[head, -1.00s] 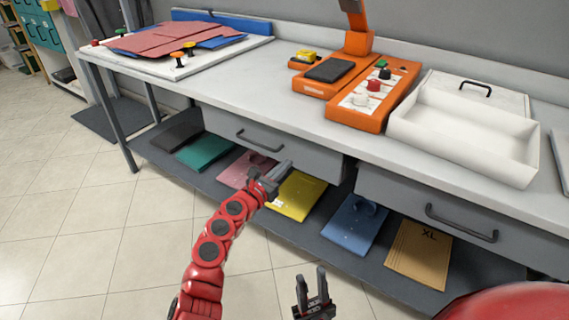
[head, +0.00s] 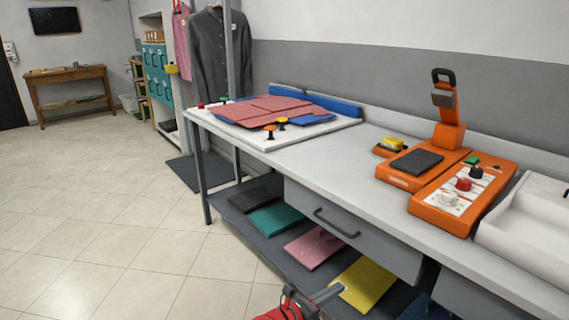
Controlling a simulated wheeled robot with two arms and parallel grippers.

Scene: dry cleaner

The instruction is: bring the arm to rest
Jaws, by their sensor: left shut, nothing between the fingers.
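My left gripper (head: 312,298) shows at the bottom edge of the head view. It is shut and empty, in front of the lower shelf near the yellow folded item (head: 363,284). Only a small part of my red left arm shows behind it. My right gripper is out of the picture. The grey drawer (head: 345,226) under the counter looks shut and is apart from my gripper.
The counter (head: 350,157) holds an orange press machine (head: 462,192), a white tray (head: 530,235) and a board with red cloth (head: 270,108). Pink and green folded items lie on the lower shelf. Tiled floor (head: 110,210) at left is clear.

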